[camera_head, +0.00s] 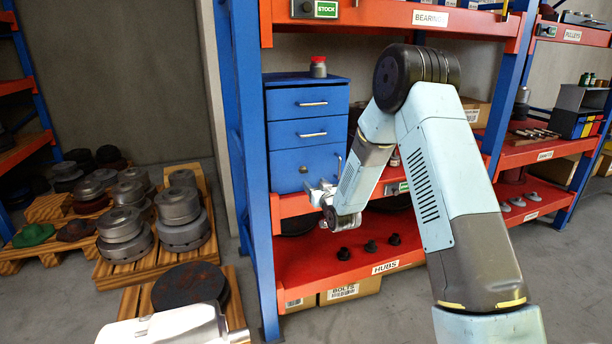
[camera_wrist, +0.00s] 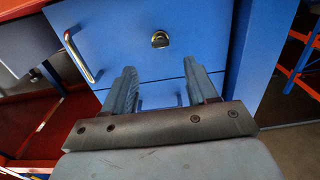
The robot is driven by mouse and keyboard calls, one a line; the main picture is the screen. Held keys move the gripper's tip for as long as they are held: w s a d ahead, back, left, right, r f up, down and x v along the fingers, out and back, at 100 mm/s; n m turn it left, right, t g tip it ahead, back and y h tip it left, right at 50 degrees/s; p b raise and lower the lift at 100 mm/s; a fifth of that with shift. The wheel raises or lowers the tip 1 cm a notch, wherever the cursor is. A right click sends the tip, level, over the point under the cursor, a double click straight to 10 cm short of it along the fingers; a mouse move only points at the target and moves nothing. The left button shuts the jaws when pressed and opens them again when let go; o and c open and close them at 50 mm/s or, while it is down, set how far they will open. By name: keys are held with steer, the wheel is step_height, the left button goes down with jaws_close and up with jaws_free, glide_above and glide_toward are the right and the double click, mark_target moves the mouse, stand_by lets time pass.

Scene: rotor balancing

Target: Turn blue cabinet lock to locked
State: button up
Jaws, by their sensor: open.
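The blue cabinet (camera_head: 307,133) stands on the red shelf, with two drawers above a door. Its round metal lock (camera_wrist: 160,39) sits on the blue door in the wrist view and shows as a small dark disc (camera_head: 304,169) in the head view. The lock's turn position is too small to tell. My gripper (camera_head: 318,188) is in front of the lower part of the door. In the wrist view my gripper (camera_wrist: 162,72) is open and empty, its two fingers apart. The lock shows beyond the gap between the fingertips, and nothing touches it.
A vertical door handle (camera_wrist: 78,56) is left of the lock in the wrist view. A small red-capped jar (camera_head: 318,67) stands on the cabinet. A blue rack post (camera_head: 247,150) stands close left of it. Small dark hubs (camera_head: 370,246) sit on the lower shelf.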

mark_target(304, 172)
steer(key=x, duration=0.9)
steer(key=shift+w, duration=0.3)
steer(key=shift+a, duration=0.1)
steer(key=c, duration=1.1)
